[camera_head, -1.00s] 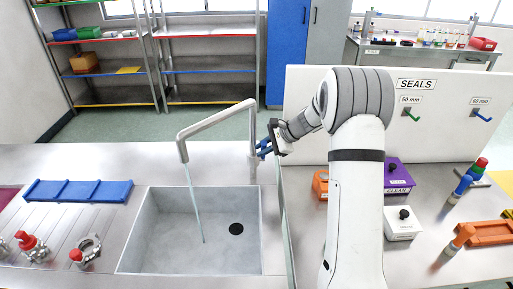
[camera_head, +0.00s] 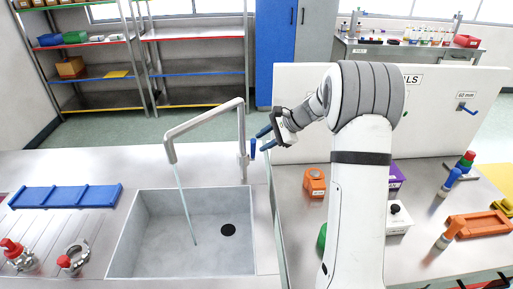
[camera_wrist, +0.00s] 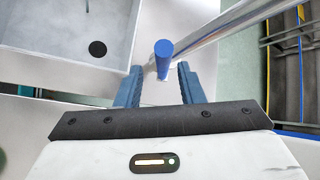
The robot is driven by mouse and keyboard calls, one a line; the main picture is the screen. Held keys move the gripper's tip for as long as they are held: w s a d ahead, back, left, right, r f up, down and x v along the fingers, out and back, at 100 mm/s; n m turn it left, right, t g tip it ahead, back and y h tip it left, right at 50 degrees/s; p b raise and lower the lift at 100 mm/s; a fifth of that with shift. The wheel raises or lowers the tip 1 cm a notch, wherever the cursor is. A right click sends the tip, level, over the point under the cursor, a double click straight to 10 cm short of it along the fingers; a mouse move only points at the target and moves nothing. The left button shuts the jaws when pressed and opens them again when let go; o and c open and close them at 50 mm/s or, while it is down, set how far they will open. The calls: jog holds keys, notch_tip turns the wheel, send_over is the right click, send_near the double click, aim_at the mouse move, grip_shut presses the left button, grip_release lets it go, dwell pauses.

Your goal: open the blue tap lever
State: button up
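The steel tap (camera_head: 242,135) stands at the sink's right rear, its spout reaching left over the basin. A thin stream of water (camera_head: 184,205) runs from the spout into the sink. The blue tap lever (camera_head: 253,148) stands upright on the right side of the tap post. In the wrist view the lever (camera_wrist: 163,50) shows end-on, just ahead of and between the fingertips. My gripper (camera_head: 262,138) is just right of the lever with its blue fingers apart. In the wrist view the gripper (camera_wrist: 160,69) is open and nothing is clamped in it.
The sink (camera_head: 150,235) lies left of the tap, with a blue tray (camera_head: 65,196) and clamps beside it. A white panel (camera_head: 290,90) stands behind my arm. An orange box (camera_head: 314,182) and other boxes sit on the right bench.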

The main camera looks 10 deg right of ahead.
jog(key=shift+v, duration=1.25)
jog(key=shift+w, duration=0.1)
jog(key=shift+f, duration=0.1)
jog(key=shift+c, duration=0.8)
jog(key=f+m+b, duration=0.1)
jog(key=s+f+m+y+b, duration=0.1)
jog(key=m+b, duration=0.1)
jog(key=s+f+m+y+b, duration=0.1)
jog(key=f+b, duration=0.1)
jog(key=shift+a, duration=0.35)
jog(key=c, duration=0.4)
jog(key=m+y+b, duration=0.1)
jog(key=m, duration=0.1)
jog(key=s+f+m+t+b, duration=0.1)
jog(key=m, duration=0.1)
jog(key=f+m+y+b, duration=0.1)
jog(key=b, duration=0.1)
jog(key=shift+s+f+m+y, duration=0.2)
jog(key=shift+s+m+y, duration=0.1)
jog(key=shift+s+m, duration=0.1)
grip_shut()
jog(key=m+t+y+b, duration=0.3)
jog(key=m+t+b, duration=0.45)
jog(key=m, duration=0.65)
send_near(252, 150)
jog(key=s+r+x, duration=0.1)
jog(key=x, duration=0.5)
jog(key=shift+a+m, duration=0.2)
jog(key=shift+m, duration=0.1)
